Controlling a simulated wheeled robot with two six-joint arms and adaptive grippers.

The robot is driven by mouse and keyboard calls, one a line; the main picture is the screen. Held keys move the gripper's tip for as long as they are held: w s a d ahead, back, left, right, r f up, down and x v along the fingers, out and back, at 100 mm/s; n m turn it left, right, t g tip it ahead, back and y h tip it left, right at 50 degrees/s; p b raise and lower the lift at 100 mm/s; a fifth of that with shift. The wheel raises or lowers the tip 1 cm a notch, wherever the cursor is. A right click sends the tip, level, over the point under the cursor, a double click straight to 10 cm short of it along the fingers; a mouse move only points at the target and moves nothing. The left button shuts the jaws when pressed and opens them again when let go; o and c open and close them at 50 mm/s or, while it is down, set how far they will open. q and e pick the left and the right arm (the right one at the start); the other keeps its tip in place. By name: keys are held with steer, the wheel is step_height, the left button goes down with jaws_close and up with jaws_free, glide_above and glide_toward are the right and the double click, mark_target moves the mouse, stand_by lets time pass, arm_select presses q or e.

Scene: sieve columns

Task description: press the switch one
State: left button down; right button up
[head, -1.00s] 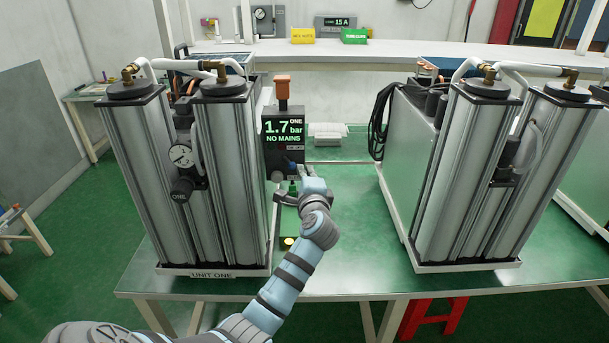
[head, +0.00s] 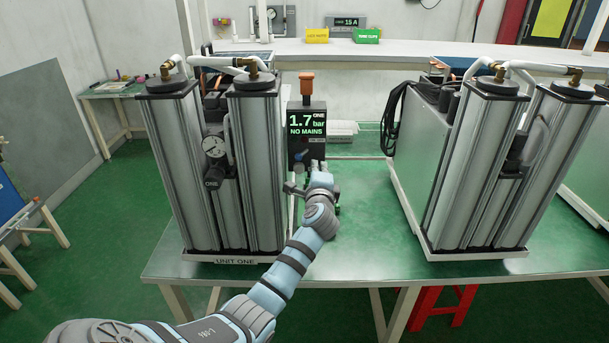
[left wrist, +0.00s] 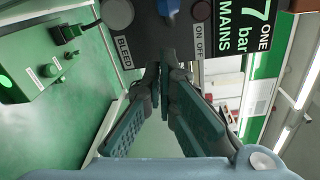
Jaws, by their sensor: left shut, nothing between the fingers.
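The dark control box of unit one (head: 306,130) carries a green-lit display reading "1.7 bar NO MAINS" and "ONE". In the left wrist view its panel (left wrist: 185,32) shows a dark red round part (left wrist: 203,10) beside an "ON OFF" label, a blue lever (left wrist: 168,8) and a round grey part (left wrist: 116,12) beside a "BLEED" label. My left gripper (head: 318,166) is shut and empty, in front of the lower part of the box. Its fingertips (left wrist: 165,62) point at the panel near the labels; I cannot tell whether they touch. My right gripper is not in view.
Unit one's metal columns (head: 255,170) stand left of the box, with a gauge (head: 214,147). A second column unit (head: 470,170) stands to the right on the green table (head: 360,240). A green box with buttons (left wrist: 50,60) lies beside the fingers.

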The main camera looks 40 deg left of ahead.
arm_select(q)
steer(key=s+r+p, duration=0.1)
steer(key=s, duration=1)
steer(key=shift+s+d, duration=0.3)
steer(key=shift+d, duration=0.1)
steer(key=shift+s, duration=0.15)
